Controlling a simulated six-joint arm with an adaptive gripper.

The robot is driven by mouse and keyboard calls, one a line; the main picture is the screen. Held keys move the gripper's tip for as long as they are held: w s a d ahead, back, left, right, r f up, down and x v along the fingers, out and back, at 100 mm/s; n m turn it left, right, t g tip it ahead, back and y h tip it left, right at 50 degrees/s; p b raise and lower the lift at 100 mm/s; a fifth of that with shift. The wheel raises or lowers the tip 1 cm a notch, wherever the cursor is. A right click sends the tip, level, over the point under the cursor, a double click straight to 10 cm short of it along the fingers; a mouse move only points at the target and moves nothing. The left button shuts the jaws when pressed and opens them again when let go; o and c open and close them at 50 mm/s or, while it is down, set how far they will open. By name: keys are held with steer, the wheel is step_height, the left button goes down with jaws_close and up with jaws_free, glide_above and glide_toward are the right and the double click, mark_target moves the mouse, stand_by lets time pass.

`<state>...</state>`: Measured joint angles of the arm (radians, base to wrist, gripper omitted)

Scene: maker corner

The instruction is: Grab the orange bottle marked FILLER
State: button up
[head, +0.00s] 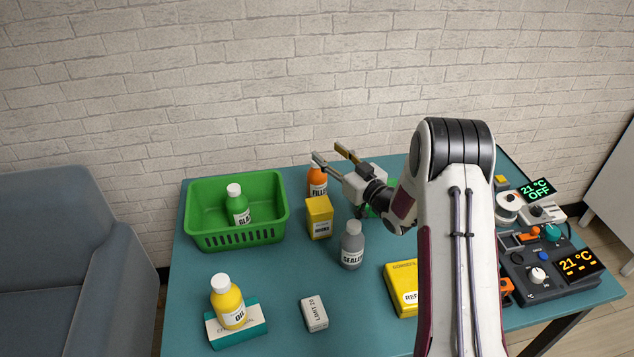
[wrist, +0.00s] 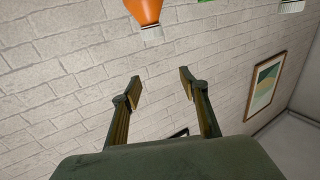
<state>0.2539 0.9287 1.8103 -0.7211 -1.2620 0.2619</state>
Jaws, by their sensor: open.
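The orange bottle marked FILLER (head: 317,183) stands upright on the table behind a yellow box. Its top is partly covered by my gripper (head: 328,153), which is open and empty and reaches in from the right at about the height of the bottle's top. In the wrist view the orange bottle (wrist: 145,10) shows at the top edge, cap pointing down in the picture and mostly cut off. There my gripper (wrist: 160,83) has its two fingers apart with only wall between them; the bottle lies outside them.
A yellow box (head: 319,218) stands just in front of the orange bottle, with a grey SEALER bottle (head: 352,247) to its right. A green object (head: 369,212) is partly hidden below my gripper.

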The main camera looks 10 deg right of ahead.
mark_target(317, 179)
steer(key=shift+f, duration=2.65)
steer(key=shift+f, duration=0.1)
steer(key=shift+f+x, duration=0.25)
steer(key=shift+x, duration=1)
steer(key=shift+f+x, duration=0.25)
steer(key=shift+x, duration=1.05)
steer(key=shift+c, duration=0.4)
steer(key=shift+r, duration=0.1)
jaws_close()
